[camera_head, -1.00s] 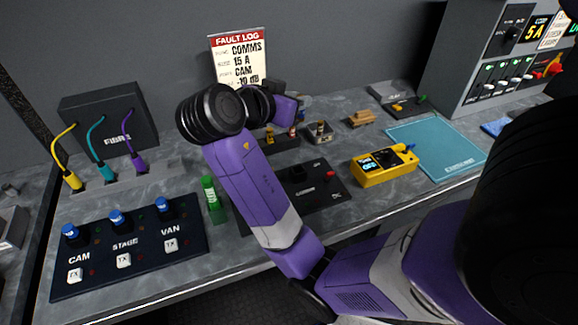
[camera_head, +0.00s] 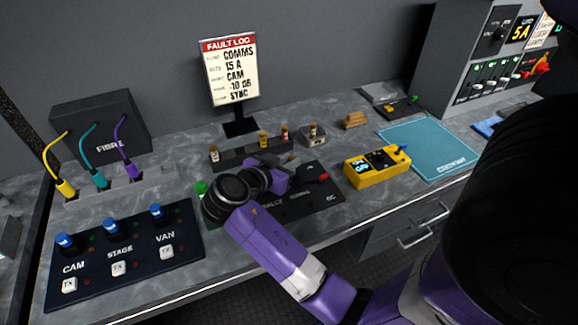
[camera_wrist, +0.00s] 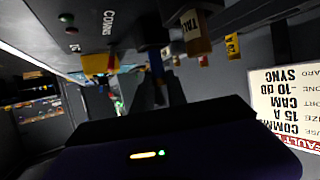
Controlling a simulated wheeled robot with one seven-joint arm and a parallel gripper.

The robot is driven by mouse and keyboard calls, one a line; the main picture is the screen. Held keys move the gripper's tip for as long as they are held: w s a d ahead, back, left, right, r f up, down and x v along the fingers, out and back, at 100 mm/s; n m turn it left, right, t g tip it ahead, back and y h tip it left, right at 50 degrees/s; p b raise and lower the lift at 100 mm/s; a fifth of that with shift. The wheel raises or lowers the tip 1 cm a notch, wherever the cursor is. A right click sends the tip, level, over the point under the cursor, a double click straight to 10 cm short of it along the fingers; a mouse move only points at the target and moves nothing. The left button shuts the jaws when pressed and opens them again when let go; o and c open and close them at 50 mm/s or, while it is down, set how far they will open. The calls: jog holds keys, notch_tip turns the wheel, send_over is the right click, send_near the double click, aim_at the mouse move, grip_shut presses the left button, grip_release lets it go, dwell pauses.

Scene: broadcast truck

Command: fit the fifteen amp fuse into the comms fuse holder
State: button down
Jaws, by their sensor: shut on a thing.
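My gripper (camera_wrist: 157,82) shows its two dark fingers in the wrist view, closed around a narrow blue piece (camera_wrist: 156,62), which looks like a fuse; its rating cannot be read. In the head view my gripper (camera_head: 285,172) is low over the dark fuse panel (camera_head: 325,198), and my wrist hides the held piece. The wrist view shows the panel's COMMS lettering (camera_wrist: 108,20), close to the gripper. Contact between the blue piece and a holder cannot be made out. The fault log (camera_head: 230,72) reads COMMS, 15 A.
A rack (camera_head: 235,156) with several fuses stands behind the panel, with a small box (camera_head: 313,141) to its right. A yellow meter (camera_head: 377,167) is right of the panel. A switch panel (camera_head: 125,250) lies left. The teal mat (camera_head: 430,148) is clear.

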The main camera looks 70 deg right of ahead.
notch_tip(320, 180, down, 2)
jog(key=shift+f, duration=0.1)
jog(key=c, duration=1.3)
grip_release()
jog(key=b+v, duration=0.2)
jog(key=v, duration=1)
